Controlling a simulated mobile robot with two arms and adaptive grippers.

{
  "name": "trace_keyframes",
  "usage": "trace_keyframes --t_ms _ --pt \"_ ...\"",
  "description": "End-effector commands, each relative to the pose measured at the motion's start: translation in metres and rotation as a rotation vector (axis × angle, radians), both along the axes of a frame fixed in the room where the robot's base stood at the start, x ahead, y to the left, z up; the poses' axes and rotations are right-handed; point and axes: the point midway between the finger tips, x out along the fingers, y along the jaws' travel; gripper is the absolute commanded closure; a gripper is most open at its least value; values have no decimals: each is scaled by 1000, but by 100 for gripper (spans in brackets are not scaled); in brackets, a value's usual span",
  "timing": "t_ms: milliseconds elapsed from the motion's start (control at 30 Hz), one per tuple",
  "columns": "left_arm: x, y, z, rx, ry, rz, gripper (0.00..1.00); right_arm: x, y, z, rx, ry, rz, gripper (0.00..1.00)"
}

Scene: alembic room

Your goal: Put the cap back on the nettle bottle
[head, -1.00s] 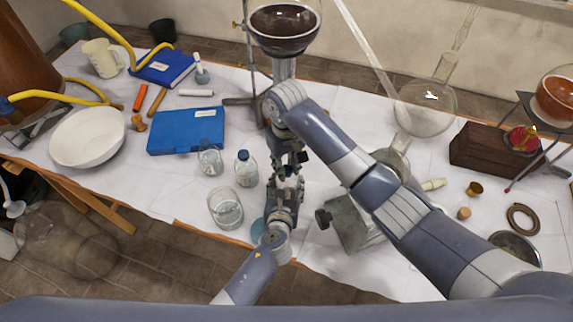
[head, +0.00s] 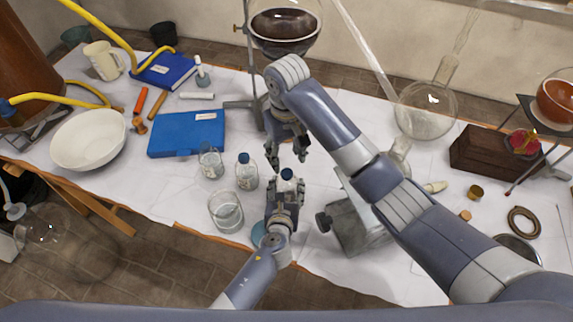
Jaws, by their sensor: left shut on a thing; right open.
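My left gripper (head: 286,190) is shut on a small bottle (head: 287,184), which it holds upright near the table's front edge. A blue cap (head: 287,173) shows on top of this bottle; I cannot tell how tightly it sits. My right gripper (head: 287,159) is open and empty, just beyond and above the cap, apart from it. A second clear bottle with a blue cap (head: 246,171) stands to the left. I cannot read either label, so I cannot tell by name which is the nettle bottle.
A glass beaker (head: 226,212) and a smaller glass (head: 210,162) stand left of my grippers. A blue case (head: 187,134) lies behind them. A stand holds a dark-filled bowl (head: 284,27) behind.

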Motion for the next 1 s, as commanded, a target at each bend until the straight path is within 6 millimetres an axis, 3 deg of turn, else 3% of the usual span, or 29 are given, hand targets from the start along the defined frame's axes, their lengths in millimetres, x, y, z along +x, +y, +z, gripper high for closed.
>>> trace_keyframes --t_ms 100,300,800,833,900,1000 --pt "0 0 0 -1 1 -1 100 1 1 30 3 -3 1 52" --pt "0 0 0 -1 1 -1 100 2 0 50 0 -7 2 52" --pt "0 0 0 0 1 0 100 0 0 58 0 1 0 52" --pt "0 0 0 0 1 0 39 0 0 58 0 1 0 52" --pt "0 0 0 0 1 0 23 0 0 58 0 1 0 52" --pt "0 0 0 0 1 0 22 0 0 57 0 1 0 52"
